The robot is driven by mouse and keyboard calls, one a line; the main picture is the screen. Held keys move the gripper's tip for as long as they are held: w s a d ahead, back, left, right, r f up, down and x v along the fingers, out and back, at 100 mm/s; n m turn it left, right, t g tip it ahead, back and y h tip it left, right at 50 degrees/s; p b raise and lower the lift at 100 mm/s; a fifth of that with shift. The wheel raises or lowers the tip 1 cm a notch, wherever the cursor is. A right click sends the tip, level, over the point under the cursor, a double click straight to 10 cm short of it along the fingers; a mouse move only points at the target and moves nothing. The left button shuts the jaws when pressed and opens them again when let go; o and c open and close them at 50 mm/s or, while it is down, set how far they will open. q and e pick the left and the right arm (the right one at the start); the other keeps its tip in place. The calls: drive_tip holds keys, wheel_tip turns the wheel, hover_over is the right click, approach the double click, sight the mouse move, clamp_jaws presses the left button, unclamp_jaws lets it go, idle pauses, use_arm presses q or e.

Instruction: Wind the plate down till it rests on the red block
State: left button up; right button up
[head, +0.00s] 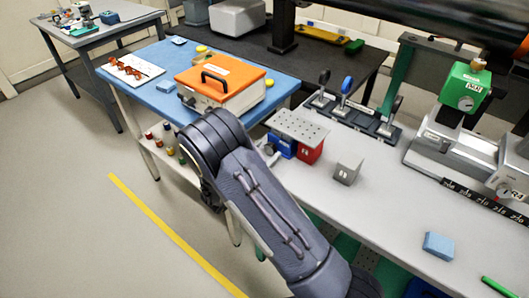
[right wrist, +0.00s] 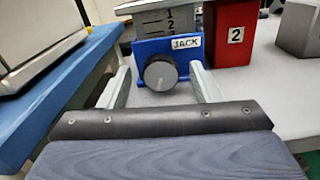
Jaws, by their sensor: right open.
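The jack has a blue base (head: 281,146) and a grey perforated plate (head: 300,128) on top. The red block (head: 310,152) stands beside the base, under the plate's right part; I cannot tell whether plate and block touch. In the head view my right arm hides most of this gripper. My left gripper is out of view.
A grey block (head: 347,171) stands right of the red block. Behind are a clamp strip with upright levers (head: 383,128). An orange-lidded box (head: 226,78) sits on the blue table (head: 140,40) at left. A light blue block (head: 438,246) lies at front right.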

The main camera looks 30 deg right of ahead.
drive_tip(key=c, duration=1)
drive_tip(key=n+p, duration=0.2)
drive_tip(key=n, duration=0.2)
drive_tip(key=shift+w+r+n+p, duration=0.1)
drive_tip(key=shift+n+p, duration=0.2)
drive_tip(key=shift+p, duration=0.05)
drive_tip(key=shift+w+n+p, duration=0.1)
drive_tip(key=shift+n+p, duration=0.8)
drive_tip(key=shift+n, duration=1.1)
drive_tip(key=shift+f, duration=0.2)
drive_tip(key=o, duration=1)
drive_tip(key=shift+a, duration=0.1)
